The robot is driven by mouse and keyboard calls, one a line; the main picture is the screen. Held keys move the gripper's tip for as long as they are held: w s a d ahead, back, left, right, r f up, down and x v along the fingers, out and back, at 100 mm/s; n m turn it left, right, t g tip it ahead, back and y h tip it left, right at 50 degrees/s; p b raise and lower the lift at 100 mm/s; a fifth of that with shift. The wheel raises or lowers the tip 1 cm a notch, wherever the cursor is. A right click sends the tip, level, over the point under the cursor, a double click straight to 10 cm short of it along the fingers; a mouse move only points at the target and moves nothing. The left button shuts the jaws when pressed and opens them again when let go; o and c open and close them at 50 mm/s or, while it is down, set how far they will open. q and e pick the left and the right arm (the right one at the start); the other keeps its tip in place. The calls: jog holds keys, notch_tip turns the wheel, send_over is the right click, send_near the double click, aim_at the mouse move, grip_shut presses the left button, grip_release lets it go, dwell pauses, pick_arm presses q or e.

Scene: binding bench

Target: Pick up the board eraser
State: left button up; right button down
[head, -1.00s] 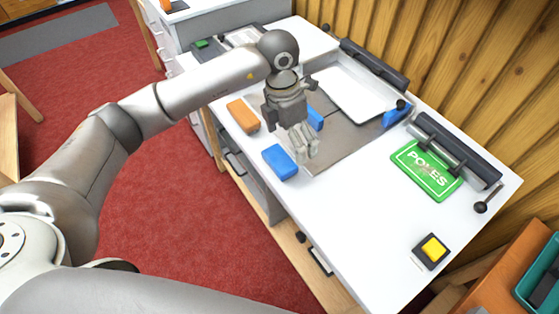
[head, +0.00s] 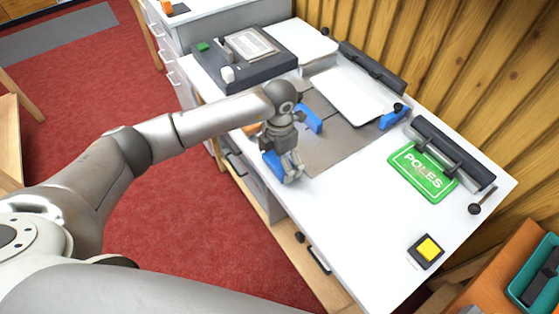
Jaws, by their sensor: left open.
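A blue block (head: 271,161), which looks like a board eraser, lies near the front left edge of the white bench. An orange block (head: 251,128) of similar shape lies behind it, mostly hidden by my arm. My left gripper (head: 292,176) is open and points down at the right side of the blue block, covering part of it. I cannot tell whether its fingers touch the block or reach around it. My right gripper is not in view.
A grey plate with blue brackets (head: 309,117) and a white sheet (head: 352,95) lies behind. A dark machine (head: 262,66) stands far left.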

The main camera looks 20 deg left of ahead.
pick_arm(q)
jog(key=shift+f, duration=0.35)
jog(key=c, duration=0.8)
jog(key=shift+r, duration=0.2)
jog(key=shift+r+b, duration=0.3)
notch_tip(320, 180, up, 2)
jog(key=shift+r+b, duration=0.1)
jog(key=shift+b, duration=0.45)
jog(key=s+r+b, duration=0.1)
jog(key=s+r, duration=0.2)
jog(key=s, duration=0.1)
jog(key=s+r, duration=0.3)
jog(key=s, duration=0.2)
jog(key=s+d+r+b, duration=0.1)
jog(key=s+r, duration=0.3)
jog(key=s, duration=0.1)
jog(key=shift+b, duration=0.3)
